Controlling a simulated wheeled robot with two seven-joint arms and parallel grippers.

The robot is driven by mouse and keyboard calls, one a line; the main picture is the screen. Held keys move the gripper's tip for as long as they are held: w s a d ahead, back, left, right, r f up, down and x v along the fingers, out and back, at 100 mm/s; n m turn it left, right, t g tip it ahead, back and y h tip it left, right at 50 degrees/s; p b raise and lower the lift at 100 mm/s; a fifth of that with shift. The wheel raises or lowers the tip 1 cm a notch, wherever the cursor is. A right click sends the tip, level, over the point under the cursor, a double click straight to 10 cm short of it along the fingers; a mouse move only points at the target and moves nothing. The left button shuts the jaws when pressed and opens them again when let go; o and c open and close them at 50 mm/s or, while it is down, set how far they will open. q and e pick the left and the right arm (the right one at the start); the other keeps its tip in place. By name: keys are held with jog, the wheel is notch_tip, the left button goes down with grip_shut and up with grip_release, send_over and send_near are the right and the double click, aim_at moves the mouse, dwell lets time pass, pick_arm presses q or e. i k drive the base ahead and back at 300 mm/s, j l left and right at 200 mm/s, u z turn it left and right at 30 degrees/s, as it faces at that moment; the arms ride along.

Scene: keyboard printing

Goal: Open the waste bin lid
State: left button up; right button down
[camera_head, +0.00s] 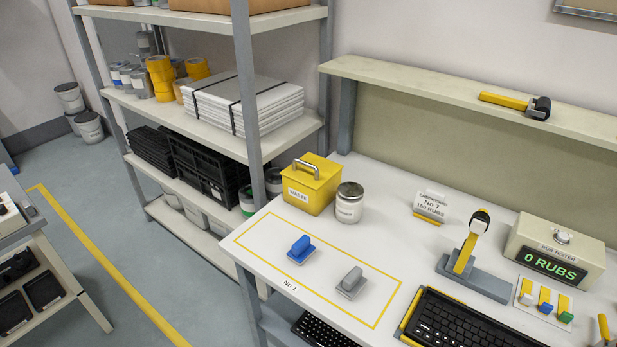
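The yellow waste bin (307,194) stands on the white workbench near its back left corner, with a "WASTE" label on its front. Its yellow lid (323,176) lies flat on top and looks shut. A grey bar handle (306,168) arches over the lid. Neither of my grippers shows in the head view.
A lidded jar (348,203) stands close to the bin's right side. A blue block (300,249) and a grey block (351,283) sit in front, inside a yellow outline. A shelf rack (246,110) rises behind left. A keyboard (463,322) and rub tester (553,254) lie right.

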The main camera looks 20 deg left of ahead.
aim_at(311, 171)
jog(key=j+z, duration=0.2)
jog(key=j, duration=0.65)
jog(key=j+z, duration=0.2)
jog(key=j, duration=0.6)
jog(key=k+j+z, duration=0.2)
jog(key=j, duration=0.65)
jog(key=i, duration=0.1)
